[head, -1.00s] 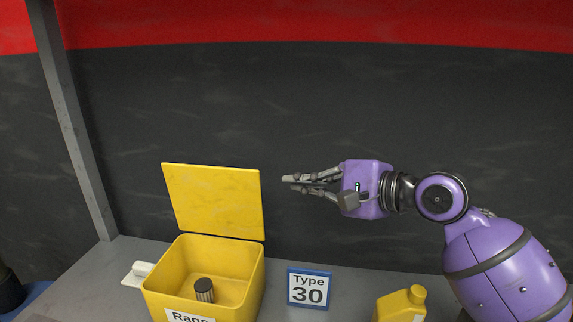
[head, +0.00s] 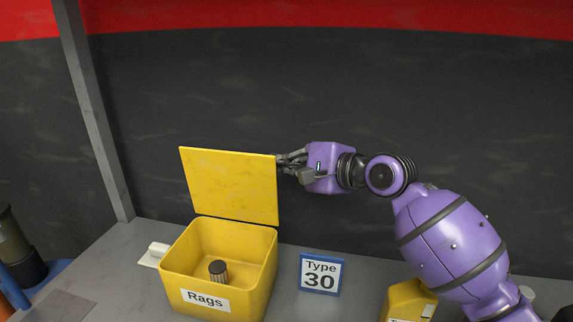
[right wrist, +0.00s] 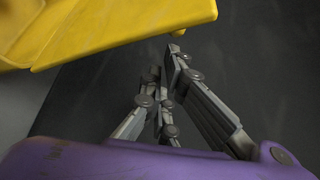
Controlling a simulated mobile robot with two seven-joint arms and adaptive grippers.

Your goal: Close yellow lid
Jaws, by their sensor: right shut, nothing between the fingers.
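The yellow lid (head: 230,186) stands open and upright at the back of the yellow box (head: 215,305), which is labelled "Rags". A dark ribbed cylinder (head: 218,271) is inside the box. My right gripper (head: 280,158) is shut and empty at the lid's upper right edge. Its fingertips partly pass behind the lid, and I cannot tell whether they touch it. In the right wrist view the fingers (right wrist: 173,55) are close to a yellow edge (right wrist: 110,40) at the top left. My left gripper is not in view.
A blue-framed "Type 30" sign (head: 320,274) stands right of the box. A yellow bottle (head: 405,299) is under my right arm. A white item (head: 153,255) lies left of the box. A grey post (head: 95,115) rises behind the table, before a dark wall.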

